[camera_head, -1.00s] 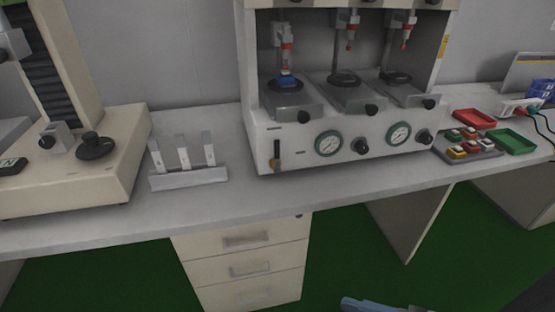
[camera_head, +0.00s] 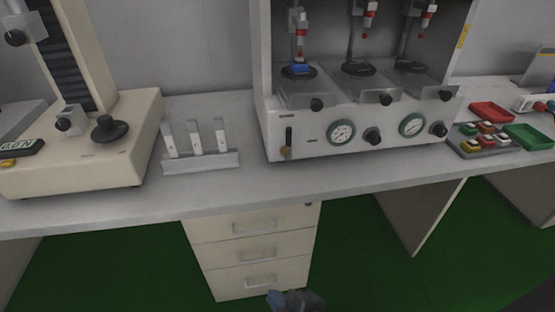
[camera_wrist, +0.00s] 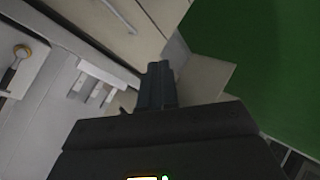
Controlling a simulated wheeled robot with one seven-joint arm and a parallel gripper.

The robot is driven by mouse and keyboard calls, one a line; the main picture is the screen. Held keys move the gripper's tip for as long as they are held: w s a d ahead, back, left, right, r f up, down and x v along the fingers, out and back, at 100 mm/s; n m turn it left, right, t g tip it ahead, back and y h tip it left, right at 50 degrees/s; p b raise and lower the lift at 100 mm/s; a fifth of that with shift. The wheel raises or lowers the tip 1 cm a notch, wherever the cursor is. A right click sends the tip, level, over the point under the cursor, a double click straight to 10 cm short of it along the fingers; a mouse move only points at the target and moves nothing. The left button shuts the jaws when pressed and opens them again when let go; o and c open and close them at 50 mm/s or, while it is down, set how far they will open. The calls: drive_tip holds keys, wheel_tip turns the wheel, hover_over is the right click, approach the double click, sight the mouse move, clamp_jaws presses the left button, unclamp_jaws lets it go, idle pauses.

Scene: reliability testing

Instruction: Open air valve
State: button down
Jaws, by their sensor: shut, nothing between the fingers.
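The testing machine (camera_head: 330,148) stands on the bench with three stations and two round gauges on its front. A small lever with a dark upper part and a yellowish lower end, which looks like the air valve (camera_head: 288,141), is upright at the left of that front panel. In the wrist view a brass-coloured lever (camera_wrist: 13,65) shows at the left edge on a pale panel. My gripper (camera_head: 276,297) is low in front of the drawers, well below and apart from the valve. Its fingers (camera_wrist: 157,72) are shut together and empty.
A white rack (camera_head: 200,160) with three strips stands left of the machine, beside a beige tester (camera_head: 85,170). Red (camera_head: 491,112) and green (camera_head: 528,137) trays and a button box (camera_head: 484,141) are at right. Drawers (camera_head: 252,250) are under the bench. The green floor is open.

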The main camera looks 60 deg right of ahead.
drive_tip(key=w+d+r+g+h, duration=0.3)
drive_tip(key=w+d+h, duration=0.3)
drive_tip(key=w+d, duration=0.3)
drive_tip(key=w+d+r+m+g+h, duration=0.2)
drive_tip(key=w+r+h, duration=0.1)
drive_tip(key=r, duration=0.3)
drive_tip(key=w+d+r+m+g+h, duration=0.2)
drive_tip(key=w+r+g+h, duration=0.1)
drive_tip(key=r, duration=0.4)
drive_tip(key=shift+w+d+h, duration=0.25)
drive_tip(key=shift+w+h, duration=0.55)
drive_tip(key=shift+w, duration=0.15)
drive_tip(key=p, duration=0.2)
approach(288, 144)
drive_tip(key=w+d+r, duration=0.2)
drive_tip(key=w+d, duration=0.2)
drive_tip(key=w, duration=0.1)
drive_tip(key=s+d, duration=0.2)
drive_tip(key=shift+s+d+f+p, duration=0.15)
drive_tip(key=shift+s+d+p, duration=0.15)
